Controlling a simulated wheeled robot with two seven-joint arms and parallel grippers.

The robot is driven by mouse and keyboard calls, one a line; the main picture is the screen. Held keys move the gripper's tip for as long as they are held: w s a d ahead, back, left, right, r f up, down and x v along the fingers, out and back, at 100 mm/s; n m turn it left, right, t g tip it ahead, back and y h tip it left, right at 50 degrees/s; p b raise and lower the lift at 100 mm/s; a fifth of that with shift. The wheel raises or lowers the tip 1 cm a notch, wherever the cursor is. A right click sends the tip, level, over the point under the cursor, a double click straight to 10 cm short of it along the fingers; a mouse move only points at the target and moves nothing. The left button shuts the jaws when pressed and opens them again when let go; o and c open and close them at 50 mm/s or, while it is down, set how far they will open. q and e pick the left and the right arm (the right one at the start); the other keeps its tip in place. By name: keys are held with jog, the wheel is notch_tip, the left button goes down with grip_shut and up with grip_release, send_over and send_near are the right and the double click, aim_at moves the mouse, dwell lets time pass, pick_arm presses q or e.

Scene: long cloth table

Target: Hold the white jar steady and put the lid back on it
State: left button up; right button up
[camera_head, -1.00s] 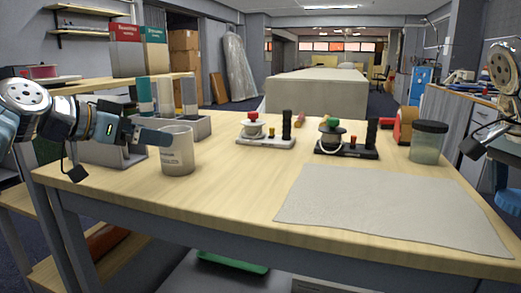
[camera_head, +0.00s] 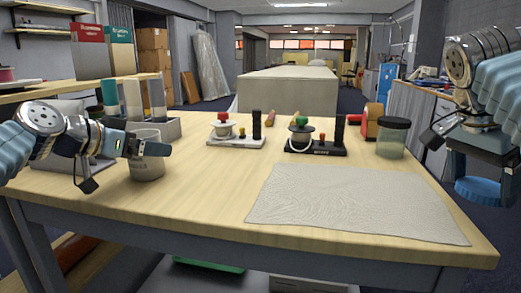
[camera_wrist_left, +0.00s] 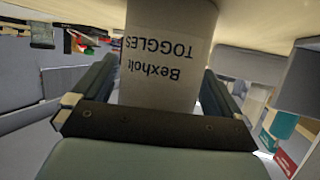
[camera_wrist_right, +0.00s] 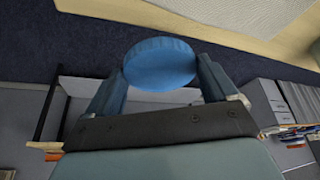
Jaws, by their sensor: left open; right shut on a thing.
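The white jar (camera_head: 146,167) stands upright and uncovered at the left front of the wooden table. Its printed label shows in the left wrist view (camera_wrist_left: 168,58), reading "Bexholt TOGGLES". My left gripper (camera_head: 150,148) is open at the jar's upper part, with one finger on each side of it. The blue round lid (camera_wrist_right: 160,63) is between the fingers of my right gripper (camera_wrist_right: 160,75), which is shut on it. In the head view the lid (camera_head: 480,192) hangs below my right gripper, beyond the table's right edge.
A grey cloth (camera_head: 358,204) lies flat at the table's right front. A dark-lidded clear jar (camera_head: 391,139), a black toggle board (camera_head: 313,147) and a white one (camera_head: 235,140) stand behind. A grey holder (camera_head: 166,128) is behind the white jar. The middle front is clear.

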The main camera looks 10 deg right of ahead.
dwell(0.3)
pick_arm(q)
jog(key=c, duration=0.9)
jog(key=shift+c, duration=0.2)
jog(key=shift+d+r, duration=0.1)
jog(key=shift+r, duration=0.45)
pick_arm(e)
jog(key=shift+r, duration=0.2)
jog(key=shift+r+p, duration=0.45)
jog(key=shift+p, duration=0.2)
jog(key=shift+r+p, duration=0.5)
pick_arm(q)
jog(key=s+a+r, duration=0.7)
jog(key=s+r, duration=0.5)
pick_arm(e)
jog(key=shift+f, duration=0.25)
